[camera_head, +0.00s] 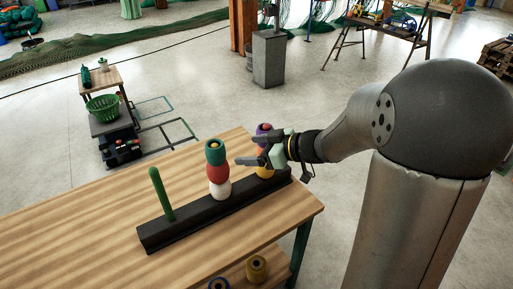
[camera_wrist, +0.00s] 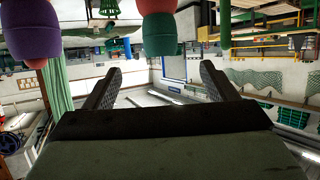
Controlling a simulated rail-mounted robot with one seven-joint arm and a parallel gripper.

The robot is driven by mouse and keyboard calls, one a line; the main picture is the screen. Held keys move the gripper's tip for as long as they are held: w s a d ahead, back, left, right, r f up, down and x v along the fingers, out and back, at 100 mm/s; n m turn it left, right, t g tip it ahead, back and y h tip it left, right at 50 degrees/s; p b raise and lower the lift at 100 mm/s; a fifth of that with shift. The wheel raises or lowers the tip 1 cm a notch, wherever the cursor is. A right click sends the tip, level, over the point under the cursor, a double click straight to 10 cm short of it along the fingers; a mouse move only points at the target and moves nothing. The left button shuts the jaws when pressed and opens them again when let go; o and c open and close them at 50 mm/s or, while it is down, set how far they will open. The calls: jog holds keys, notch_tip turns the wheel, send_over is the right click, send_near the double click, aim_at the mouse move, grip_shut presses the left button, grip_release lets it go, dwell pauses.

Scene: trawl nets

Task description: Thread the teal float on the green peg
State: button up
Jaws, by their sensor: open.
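The teal float (camera_head: 216,152) is on top of a stack on the middle peg, above a red float (camera_head: 218,173) and a white float (camera_head: 221,190). The green peg (camera_head: 161,195) stands upright and bare at the left end of a dark bar. My gripper (camera_head: 247,150) is open and empty, right of the teal float and in front of the right stack, its fingers pointing left. In the wrist view, which looks upside down, the teal float (camera_wrist: 161,35) shows ahead of and between the spread fingers (camera_wrist: 160,78), apart from them.
The dark bar (camera_head: 195,226) lies on a wooden table (camera_head: 90,240). A purple float (camera_head: 263,129) tops the right stack, partly hidden by my gripper; it also shows in the wrist view (camera_wrist: 32,38). The table's left is clear.

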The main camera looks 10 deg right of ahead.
aim_at(211, 150)
jog(key=x, duration=1.5)
jog(key=shift+a, duration=0.1)
jog(key=shift+p, duration=0.35)
jog(key=c, duration=1.1)
